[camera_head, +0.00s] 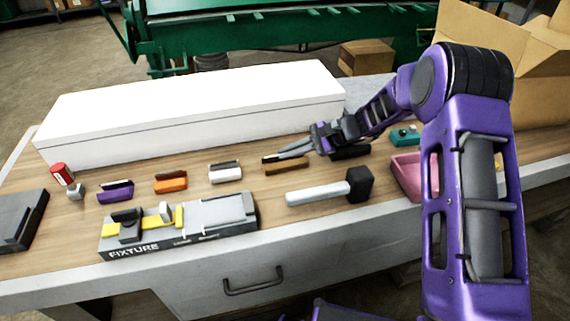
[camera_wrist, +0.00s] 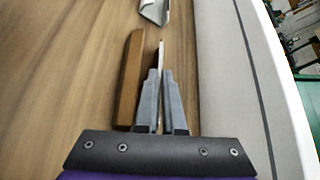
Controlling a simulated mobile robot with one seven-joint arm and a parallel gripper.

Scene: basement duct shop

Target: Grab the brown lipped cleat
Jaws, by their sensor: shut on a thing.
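The brown lipped cleat (camera_head: 286,168) lies on the wooden bench top, between the white cleat and the black cleat. It is a brown block with a thin upright lip. In the wrist view the brown block (camera_wrist: 128,85) is just left of my fingers, and the thin pale lip runs between them. My gripper (camera_head: 281,156) reaches in from the right, low over the cleat, with its fingers nearly together on the lip. In the wrist view my gripper (camera_wrist: 160,75) hides the near part of the lip. The cleat appears to rest on the bench.
A long white box (camera_head: 195,115) stands close behind. A white cleat (camera_head: 225,173), orange cleat (camera_head: 171,182) and purple cleat (camera_head: 115,192) lie left; a black cleat (camera_head: 350,152) lies right. A mallet (camera_head: 325,191) and a fixture (camera_head: 180,226) are in front. A pink tray (camera_head: 407,178) is right.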

